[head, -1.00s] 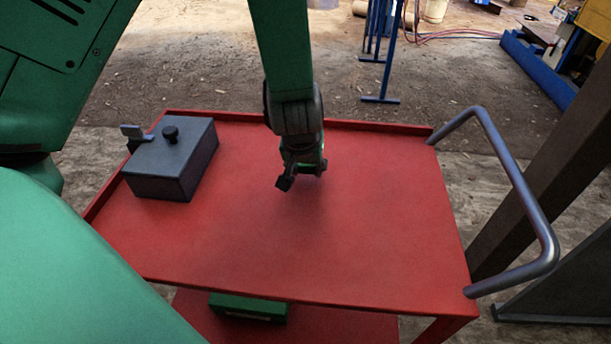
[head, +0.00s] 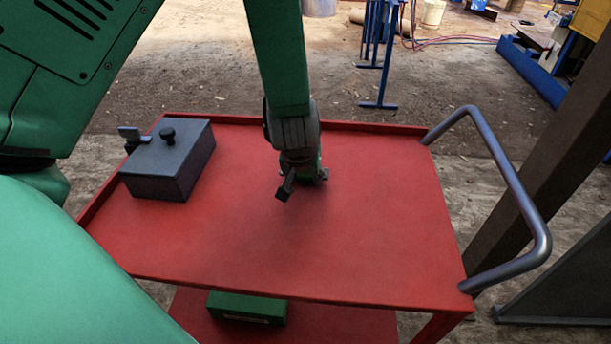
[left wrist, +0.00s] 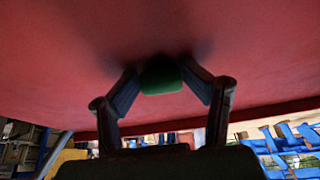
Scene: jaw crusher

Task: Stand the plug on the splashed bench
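The red bench (head: 370,240) is a flat-topped metal trolley filling the middle of the head view. My left gripper (head: 305,186) is low over its middle, pointing down. A green piece, seemingly the plug (head: 313,174), is between its fingers; it also shows in the left wrist view (left wrist: 161,76). The fingers stand spread on both sides of it, with visible gaps near the plug's close end. The plug's lower end is hidden, and I cannot tell whether it touches the bench top. My right gripper is not in view.
A dark grey box (head: 168,168) with a knob on its lid sits at the bench's left. A bent metal handle (head: 520,200) rises at the right end. A green case (head: 246,307) lies on the lower shelf. The bench's front and right are clear.

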